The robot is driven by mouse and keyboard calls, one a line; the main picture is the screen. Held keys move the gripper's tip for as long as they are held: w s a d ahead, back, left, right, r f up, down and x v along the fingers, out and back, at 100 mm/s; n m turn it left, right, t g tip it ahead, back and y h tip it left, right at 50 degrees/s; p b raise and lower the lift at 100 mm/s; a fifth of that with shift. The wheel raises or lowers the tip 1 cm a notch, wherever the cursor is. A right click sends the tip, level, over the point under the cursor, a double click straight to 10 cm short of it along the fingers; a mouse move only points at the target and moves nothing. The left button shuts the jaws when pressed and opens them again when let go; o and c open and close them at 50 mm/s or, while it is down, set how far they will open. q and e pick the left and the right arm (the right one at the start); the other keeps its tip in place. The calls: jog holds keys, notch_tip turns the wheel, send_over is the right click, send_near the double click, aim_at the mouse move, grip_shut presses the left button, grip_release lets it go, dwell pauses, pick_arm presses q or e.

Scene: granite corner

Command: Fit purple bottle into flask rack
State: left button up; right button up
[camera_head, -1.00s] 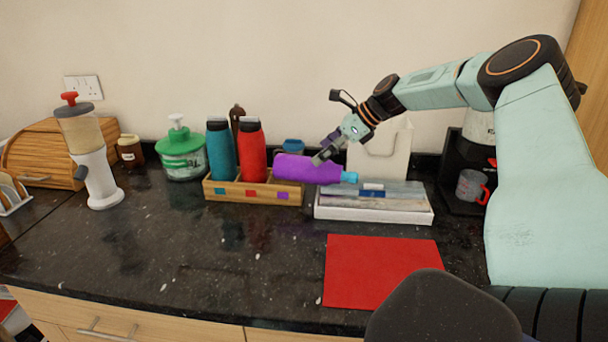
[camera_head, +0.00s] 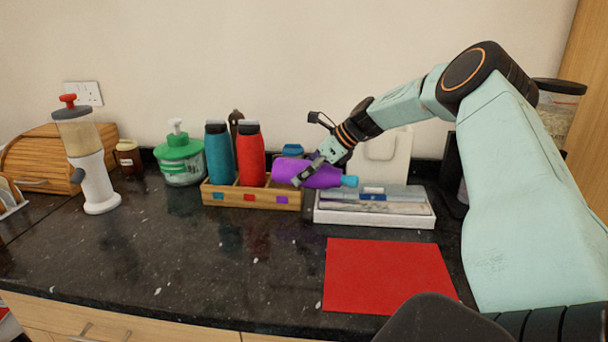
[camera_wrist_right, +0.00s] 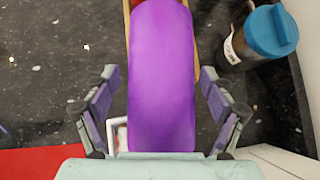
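The purple bottle (camera_head: 322,178) lies on its side with its light blue cap pointing right, its base end over the right end of the wooden flask rack (camera_head: 225,202). It also fills the middle of the right wrist view (camera_wrist_right: 161,75). A teal bottle (camera_head: 220,155) and a red bottle (camera_head: 250,158) stand upright in the rack's left and middle places. The rack's front has teal, red and purple squares. My right gripper (camera_head: 303,178) is at the purple bottle; in the wrist view its fingers (camera_wrist_right: 160,100) are open on either side, with gaps showing. My left gripper is out of view.
A white tray (camera_head: 375,218) of flat items sits right of the rack, with a red mat (camera_head: 385,275) in front. A blue-lidded container (camera_head: 293,150) stands close behind the rack. A green-lidded jar (camera_head: 180,160) is to the left. The front left counter is clear.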

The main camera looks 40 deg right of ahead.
jog(key=shift+w+f, duration=0.15)
jog(key=shift+w, duration=0.1)
jog(key=c, duration=0.6)
jog(key=shift+s, duration=0.15)
jog(key=c, duration=0.5)
jog(key=shift+c, duration=0.9)
